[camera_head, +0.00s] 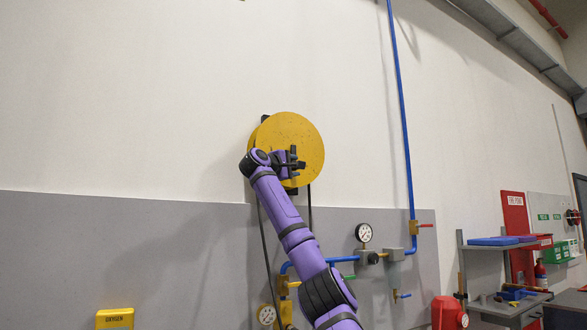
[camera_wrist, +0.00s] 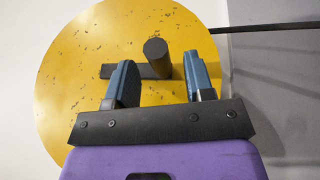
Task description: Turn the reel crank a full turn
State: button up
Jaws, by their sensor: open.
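The reel (camera_head: 306,135) is a yellow disc mounted on the wall, and its scuffed yellow face fills much of the wrist view (camera_wrist: 85,75). The crank is a dark bar (camera_wrist: 115,71) lying across the face, with a round dark handle (camera_wrist: 156,57) standing out from it. My gripper (camera_wrist: 160,80) is open in front of the reel. Its two blue fingers stand either side of the handle in the picture, with gaps on both sides. I cannot tell how deep the handle sits between them. In the head view my gripper (camera_head: 292,163) covers most of the crank.
A dark hose (camera_head: 310,205) hangs from the reel. To the right are a blue pipe (camera_head: 403,110), a pressure gauge (camera_head: 364,232) and a grey shelf unit (camera_head: 485,252). A yellow box (camera_head: 115,319) is at the lower left. The wall left of the reel is bare.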

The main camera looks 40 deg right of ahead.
jog(key=v, duration=1)
jog(key=shift+a+f, duration=0.1)
jog(key=shift+a, duration=0.05)
